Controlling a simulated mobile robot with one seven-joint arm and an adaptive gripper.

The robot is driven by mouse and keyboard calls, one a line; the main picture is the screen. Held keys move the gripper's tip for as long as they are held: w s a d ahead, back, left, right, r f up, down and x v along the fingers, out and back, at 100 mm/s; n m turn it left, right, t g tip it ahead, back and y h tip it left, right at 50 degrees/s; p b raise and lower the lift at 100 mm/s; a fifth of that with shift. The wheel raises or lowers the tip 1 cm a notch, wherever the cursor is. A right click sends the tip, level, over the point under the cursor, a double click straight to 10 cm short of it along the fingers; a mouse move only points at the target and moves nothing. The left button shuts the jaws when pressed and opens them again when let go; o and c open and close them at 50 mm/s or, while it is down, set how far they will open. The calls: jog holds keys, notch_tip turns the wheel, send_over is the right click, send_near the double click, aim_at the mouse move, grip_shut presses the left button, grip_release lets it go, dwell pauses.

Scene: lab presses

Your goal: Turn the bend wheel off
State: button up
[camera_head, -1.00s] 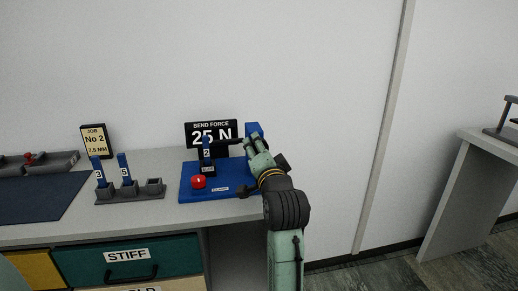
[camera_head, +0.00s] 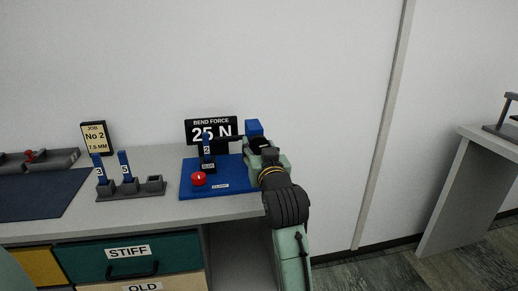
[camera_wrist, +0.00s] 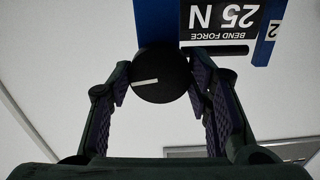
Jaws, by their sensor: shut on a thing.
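The bend wheel (camera_wrist: 161,76) is a round black knob with a white mark on its face, seen in the wrist view between my two fingers. My gripper (camera_wrist: 163,82) is shut on it, one finger on each side. In the head view my gripper (camera_head: 262,147) is at the right side of the blue bend press (camera_head: 232,184), and the wheel is mostly hidden by it. The display (camera_head: 211,131) behind the press reads BEND FORCE 25 N. A blue strip marked 2 (camera_head: 206,148) stands upright in the press's dark clamp.
A red button (camera_head: 198,179) sits at the press's front left. A grey rack (camera_head: 131,189) with blue strips 3 and 5 stands to the left. A job card (camera_head: 96,138) reads No 2, 7.5 MM. Drawers (camera_head: 128,258) are below the tabletop.

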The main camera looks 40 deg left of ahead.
jog(key=n, duration=0.3)
jog(key=shift+n+b, duration=0.3)
jog(key=shift+n, duration=0.1)
jog(key=n+b, duration=0.1)
jog(key=n, duration=0.3)
jog(key=shift+f+n, duration=0.1)
jog(key=shift+n, duration=0.2)
jog(key=n+b, duration=0.1)
jog(key=n, duration=0.2)
jog(key=shift+n, duration=0.3)
jog(key=n+b, duration=0.1)
jog(key=n, duration=0.3)
jog(key=shift+b, duration=0.35)
jog(key=shift+n, duration=0.3)
jog(key=o, duration=1.1)
jog(key=shift+o, duration=0.2)
